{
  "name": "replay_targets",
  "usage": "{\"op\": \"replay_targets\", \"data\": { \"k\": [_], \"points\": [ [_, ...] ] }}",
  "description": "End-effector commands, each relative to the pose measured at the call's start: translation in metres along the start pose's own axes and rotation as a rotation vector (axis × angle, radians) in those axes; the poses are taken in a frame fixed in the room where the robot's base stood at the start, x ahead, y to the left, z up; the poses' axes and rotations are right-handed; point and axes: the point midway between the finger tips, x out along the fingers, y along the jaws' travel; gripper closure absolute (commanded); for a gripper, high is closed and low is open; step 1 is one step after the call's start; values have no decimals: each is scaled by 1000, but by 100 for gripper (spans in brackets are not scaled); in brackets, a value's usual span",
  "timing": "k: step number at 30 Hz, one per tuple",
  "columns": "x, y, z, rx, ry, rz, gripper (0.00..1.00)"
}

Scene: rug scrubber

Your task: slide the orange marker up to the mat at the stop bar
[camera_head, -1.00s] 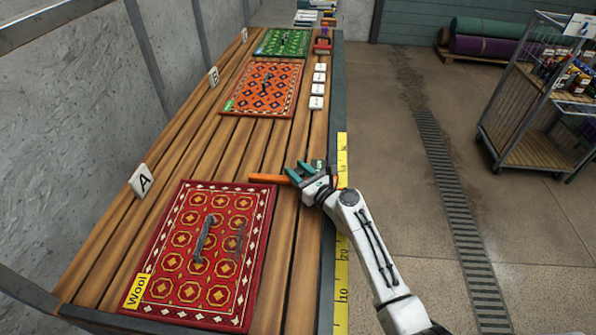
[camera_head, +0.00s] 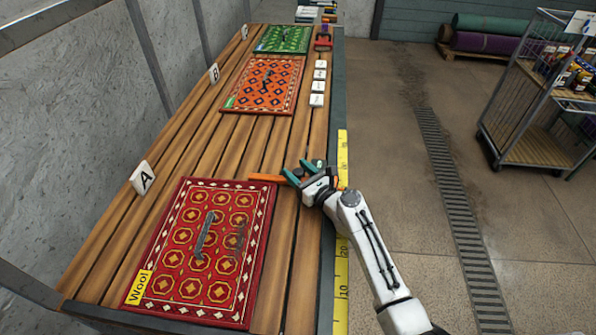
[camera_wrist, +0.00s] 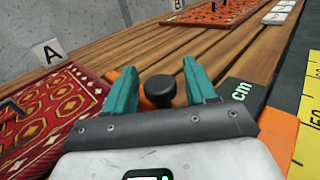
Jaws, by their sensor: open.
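The orange marker (camera_head: 264,180) is a flat bar reaching left from the bench's right edge. In the head view it lies at the far edge of the red mat (camera_head: 255,206); I cannot tell touching from a small gap. In the wrist view the marker (camera_wrist: 275,133) shows on both sides of my gripper, with a dark "cm" plate (camera_wrist: 240,92). My gripper (camera_wrist: 156,75) is open, its teal fingers either side of a black knob (camera_wrist: 159,91), with space visible beside it. It also shows in the head view (camera_head: 303,172). I cannot single out a stop bar.
The slatted bench (camera_head: 217,150) carries an orange mat (camera_head: 291,90) and a green mat (camera_head: 303,43) farther off. White blocks (camera_head: 317,86) stand beside the orange mat. A yellow ruler (camera_head: 341,250) runs along the right edge. A cart (camera_head: 535,150) stands on the floor at right.

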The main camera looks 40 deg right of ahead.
Motion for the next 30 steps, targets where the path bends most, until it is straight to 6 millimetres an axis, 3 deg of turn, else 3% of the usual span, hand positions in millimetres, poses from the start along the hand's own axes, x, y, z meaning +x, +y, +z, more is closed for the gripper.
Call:
{"op": "replay_targets", "data": {
  "k": [5,21,30],
  "points": [
    [-8,0,-1,1,1,-1,44],
    [-98,0,-2,1,1,-2,44],
    [-108,0,0,0,0,0,44]
  ]
}}
